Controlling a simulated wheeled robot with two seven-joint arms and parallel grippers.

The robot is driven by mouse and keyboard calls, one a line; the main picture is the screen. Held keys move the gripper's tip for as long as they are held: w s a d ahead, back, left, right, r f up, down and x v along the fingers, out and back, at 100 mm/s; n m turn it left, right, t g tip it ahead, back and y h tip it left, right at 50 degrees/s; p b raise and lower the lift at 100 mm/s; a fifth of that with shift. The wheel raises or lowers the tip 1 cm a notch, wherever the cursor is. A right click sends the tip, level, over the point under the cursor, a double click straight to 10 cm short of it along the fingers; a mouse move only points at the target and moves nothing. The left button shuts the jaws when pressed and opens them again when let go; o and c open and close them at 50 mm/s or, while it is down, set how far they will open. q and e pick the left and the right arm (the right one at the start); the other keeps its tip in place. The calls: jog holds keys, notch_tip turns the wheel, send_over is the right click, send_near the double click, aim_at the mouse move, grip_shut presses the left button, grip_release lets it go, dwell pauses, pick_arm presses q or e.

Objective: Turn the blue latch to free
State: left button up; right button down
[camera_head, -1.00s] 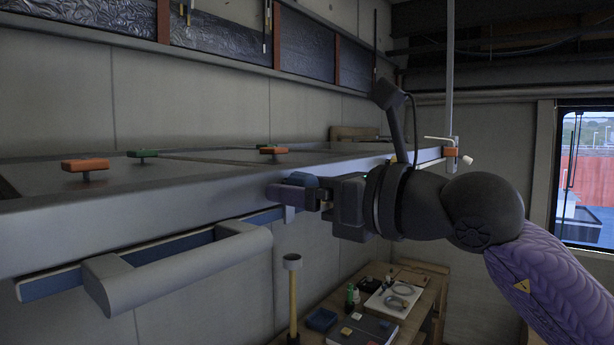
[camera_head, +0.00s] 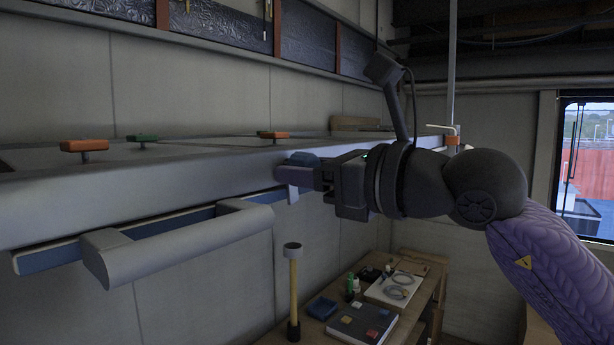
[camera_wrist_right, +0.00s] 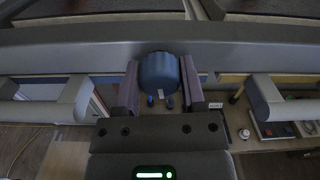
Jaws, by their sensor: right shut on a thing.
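The blue latch (camera_wrist_right: 159,72) shows in the right wrist view as a rounded blue knob against the long grey beam. My right gripper (camera_wrist_right: 159,92) has its two purple fingers on either side of the knob and is shut on it. In the head view the blue latch (camera_head: 300,159) is partly hidden by the right gripper (camera_head: 298,175), at the front face of the beam. Which way the latch is turned is hard to tell. My left gripper is not in view.
The grey beam (camera_head: 130,193) runs across, with a grey handle (camera_head: 190,240) on its front. Orange (camera_head: 84,146) and green (camera_head: 142,138) latches stand on top. A low bench (camera_head: 405,320) with tools and a yellow-handled mallet (camera_head: 293,290) are below.

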jog(key=n+b, duration=0.2)
jog(key=n, duration=0.1)
jog(key=shift+f+n, duration=0.1)
jog(key=shift+n, duration=0.2)
jog(key=n+b, duration=0.1)
jog(key=n, duration=0.2)
jog(key=n+b, duration=0.1)
jog(key=n, duration=0.8)
jog(key=shift+n, duration=0.4)
jog(key=shift+c, duration=0.9)
grip_release()
jog(key=shift+d, duration=0.1)
